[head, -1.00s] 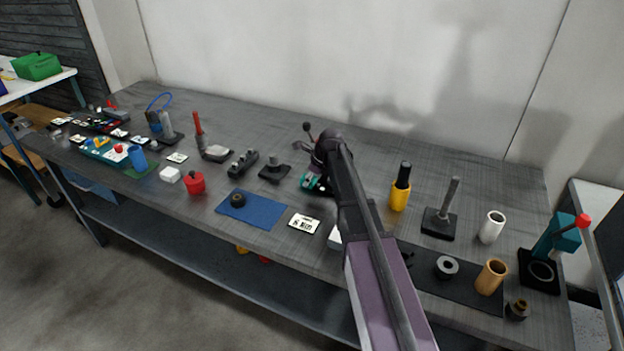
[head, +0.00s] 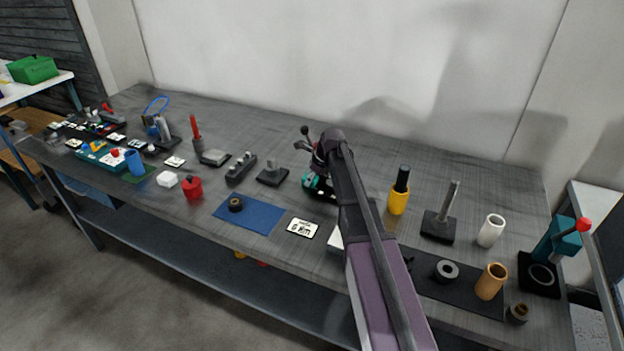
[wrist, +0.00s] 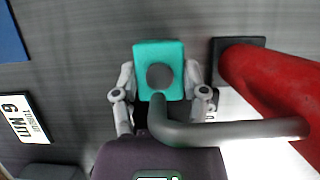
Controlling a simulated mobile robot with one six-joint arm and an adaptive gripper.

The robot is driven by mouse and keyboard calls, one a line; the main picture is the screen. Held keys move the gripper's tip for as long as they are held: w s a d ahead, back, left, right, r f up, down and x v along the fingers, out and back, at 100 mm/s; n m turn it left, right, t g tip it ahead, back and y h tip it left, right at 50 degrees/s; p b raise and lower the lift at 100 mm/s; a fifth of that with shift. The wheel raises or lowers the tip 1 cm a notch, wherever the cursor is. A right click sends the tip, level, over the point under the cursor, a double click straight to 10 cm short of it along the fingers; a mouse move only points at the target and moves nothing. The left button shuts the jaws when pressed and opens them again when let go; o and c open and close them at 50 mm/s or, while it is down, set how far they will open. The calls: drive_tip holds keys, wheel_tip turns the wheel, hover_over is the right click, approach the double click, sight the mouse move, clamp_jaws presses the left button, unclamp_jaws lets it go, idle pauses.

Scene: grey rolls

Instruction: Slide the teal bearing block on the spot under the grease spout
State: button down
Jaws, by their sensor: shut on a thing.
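The teal bearing block (wrist: 173,55) is between the fingers of my gripper (wrist: 159,84) in the wrist view, with a dark round spot on its face. My gripper is shut on its sides. A grey bent spout (wrist: 235,130) runs from a red cylinder (wrist: 270,80) and its end overlaps the block's near edge. I cannot tell the height between them, and the marked spot is not visible. In the head view the block (head: 311,181) shows at table level, partly hidden by my gripper (head: 319,172).
A black base plate (wrist: 226,42) and the red cylinder stand close right of the block. A label card (head: 302,228) and a blue mat (head: 262,217) lie to the front left.

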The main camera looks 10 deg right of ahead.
drive_tip(key=shift+c, duration=0.2)
unclamp_jaws()
